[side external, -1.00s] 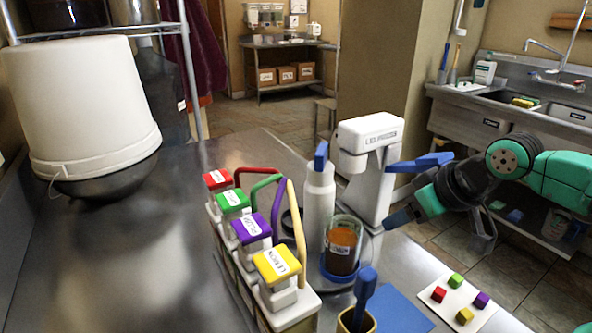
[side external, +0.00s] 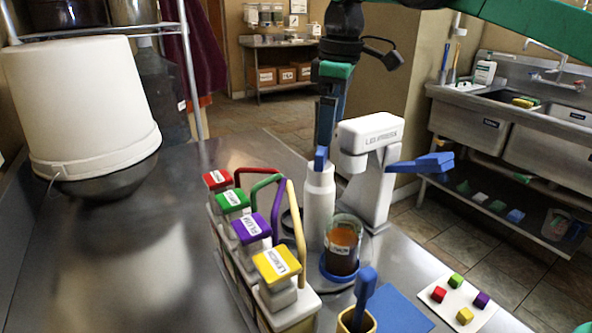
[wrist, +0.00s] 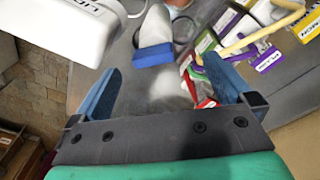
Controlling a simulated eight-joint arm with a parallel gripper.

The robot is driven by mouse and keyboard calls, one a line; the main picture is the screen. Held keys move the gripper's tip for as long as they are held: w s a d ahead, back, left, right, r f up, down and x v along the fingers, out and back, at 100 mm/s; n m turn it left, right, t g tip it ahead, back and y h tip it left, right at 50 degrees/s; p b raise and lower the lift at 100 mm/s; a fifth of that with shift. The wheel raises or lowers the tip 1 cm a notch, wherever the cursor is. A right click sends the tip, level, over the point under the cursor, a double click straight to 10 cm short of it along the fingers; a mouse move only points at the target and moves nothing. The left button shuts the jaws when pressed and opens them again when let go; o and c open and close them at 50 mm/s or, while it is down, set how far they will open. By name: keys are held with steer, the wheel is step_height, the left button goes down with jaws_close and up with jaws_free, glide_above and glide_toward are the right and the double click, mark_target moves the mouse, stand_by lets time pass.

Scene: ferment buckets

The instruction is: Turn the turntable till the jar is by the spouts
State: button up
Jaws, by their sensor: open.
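The glass jar (side external: 343,247) holds brown contents and stands in a blue ring on the turntable (side external: 372,252), which is mostly hidden. The jar is close to the tip of the yellow spout (side external: 297,225); I cannot tell whether it is under it. Purple, green and red spouts arch farther back from labelled dispensers. My gripper (side external: 326,140) points down just behind and above that bottle.
A white machine (side external: 370,150) with a blue lever (side external: 420,163) stands right of the bottle. A cup with a blue-handled tool (side external: 364,290), a blue mat (side external: 400,313) and a white card with coloured cubes (side external: 440,310) are in front.

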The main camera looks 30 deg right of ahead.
mark_target(322, 148)
steer(key=shift+w+f+n+g, duration=0.15)
steer(key=shift+w+n+g, duration=0.1)
steer(key=shift+w, duration=0.3)
steer(key=shift+w+f+n+g, duration=0.15)
steer(key=shift+w+g, duration=0.1)
steer(key=shift+w, duration=0.3)
steer(key=shift+f, duration=2.75)
jaws_close()
